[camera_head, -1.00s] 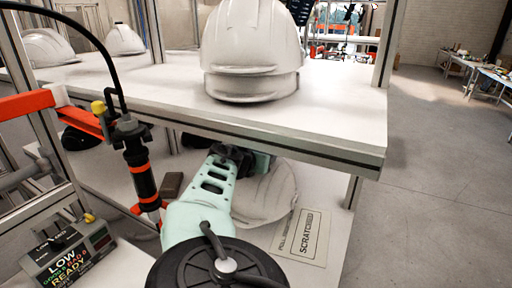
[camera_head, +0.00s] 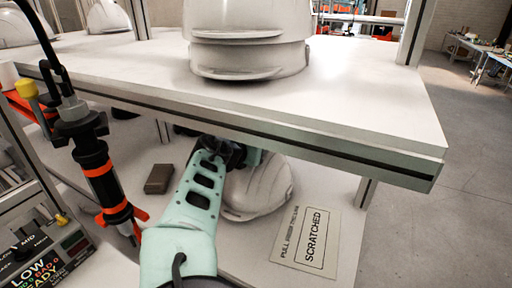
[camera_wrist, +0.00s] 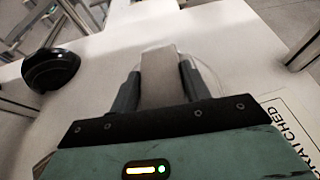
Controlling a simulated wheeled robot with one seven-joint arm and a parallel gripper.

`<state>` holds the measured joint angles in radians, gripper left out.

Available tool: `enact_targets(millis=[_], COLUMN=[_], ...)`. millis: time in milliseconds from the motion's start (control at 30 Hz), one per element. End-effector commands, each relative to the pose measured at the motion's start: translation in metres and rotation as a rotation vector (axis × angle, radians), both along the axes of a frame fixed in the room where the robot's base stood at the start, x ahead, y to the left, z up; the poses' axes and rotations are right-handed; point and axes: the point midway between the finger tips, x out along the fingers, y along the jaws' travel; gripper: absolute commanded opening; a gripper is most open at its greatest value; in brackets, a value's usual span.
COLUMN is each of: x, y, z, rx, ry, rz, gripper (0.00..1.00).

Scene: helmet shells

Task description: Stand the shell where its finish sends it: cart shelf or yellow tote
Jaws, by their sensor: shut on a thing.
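A white helmet shell (camera_head: 262,190) is on or just above the lower white shelf, under the upper shelf. My gripper (camera_head: 240,155) reaches in under the upper shelf's edge and is shut on the shell's near upper side. In the wrist view, the two fingers of my gripper (camera_wrist: 158,88) stand either side of a pale part of the shell (camera_wrist: 160,72). Whether the shell touches the shelf cannot be told, and its finish is not clear. A card reading "SCRATCHED" (camera_head: 308,240) lies to its right. I see no yellow tote.
The upper shelf (camera_head: 370,110) overhangs my arm and carries stacked white shells (camera_head: 248,45). A brown block (camera_head: 158,178) lies left of my arm. A black dome (camera_wrist: 50,70) sits on the lower shelf. A black and orange tool (camera_head: 95,165) stands at left, above a "LOW READY" display (camera_head: 40,265).

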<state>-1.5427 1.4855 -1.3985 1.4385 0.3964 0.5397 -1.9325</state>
Motion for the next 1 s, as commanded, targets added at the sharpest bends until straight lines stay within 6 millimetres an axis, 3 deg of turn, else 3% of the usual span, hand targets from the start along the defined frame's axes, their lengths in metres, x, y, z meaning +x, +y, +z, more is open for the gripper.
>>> enact_targets(millis=[33, 100, 467, 1000], x=[0.000, 0.000, -0.003, -0.086], y=[0.000, 0.000, 0.002, 0.035], z=[0.000, 0.000, 0.002, 0.042], rx=[0.000, 0.000, 0.000, 0.000], ry=[0.001, 0.001, 0.001, 0.001], rz=[0.000, 0.000, 0.001, 0.000], gripper=[0.50, 0.69, 0.69, 0.69])
